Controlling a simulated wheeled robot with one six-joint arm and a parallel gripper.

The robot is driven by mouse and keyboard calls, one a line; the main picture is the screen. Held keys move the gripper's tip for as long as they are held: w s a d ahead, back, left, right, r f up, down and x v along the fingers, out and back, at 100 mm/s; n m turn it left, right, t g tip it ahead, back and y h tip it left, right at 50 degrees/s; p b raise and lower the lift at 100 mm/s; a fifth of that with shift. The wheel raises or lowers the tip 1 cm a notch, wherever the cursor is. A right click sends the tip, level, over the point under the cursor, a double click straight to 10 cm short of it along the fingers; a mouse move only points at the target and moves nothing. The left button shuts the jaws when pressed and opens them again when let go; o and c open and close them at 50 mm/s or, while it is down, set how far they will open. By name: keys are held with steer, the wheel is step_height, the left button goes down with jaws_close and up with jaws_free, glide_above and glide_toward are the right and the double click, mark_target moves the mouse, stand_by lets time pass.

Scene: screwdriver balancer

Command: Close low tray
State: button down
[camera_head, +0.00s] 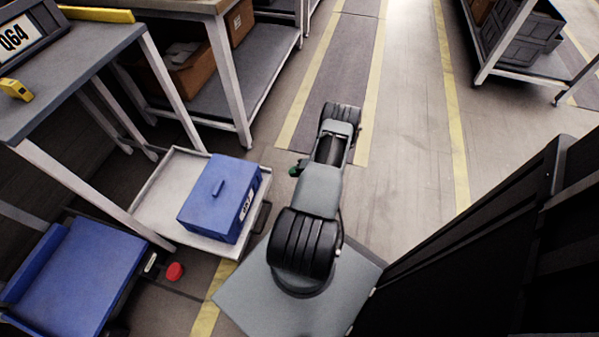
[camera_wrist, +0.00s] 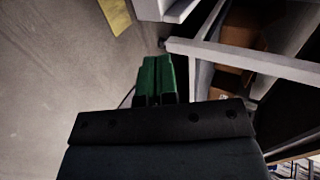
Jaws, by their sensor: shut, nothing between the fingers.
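The low tray (camera_head: 167,187) is a pale, shallow tray near the floor at the left. It sticks out from beneath the grey workbench. A blue toolbox (camera_head: 207,200) with a top handle sits on it. A dark handle (camera_head: 262,217) shows at the tray's right edge. My gripper (camera_head: 295,171) is to the right of the tray, apart from it, and small in this view. In the wrist view its green fingers (camera_wrist: 157,80) are together with nothing between them. A pale edge (camera_wrist: 160,8) shows beyond them there; I cannot tell whether it is the tray.
The workbench (camera_head: 75,65) with its pale legs stands above the tray's left side. A shelf unit with brown boxes (camera_head: 190,75) stands behind. The floor aisle (camera_head: 410,130) right of my arm is clear.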

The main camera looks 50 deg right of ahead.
mark_target(271, 171)
steer(key=x, duration=0.2)
steer(key=r+b+x, duration=0.1)
steer(key=x, duration=0.2)
steer(key=b+x, duration=0.1)
steer(key=x, duration=0.1)
steer(key=shift+w+a+r, duration=0.15)
steer(key=shift+w+a, duration=0.2)
steer(key=shift+w, duration=0.4)
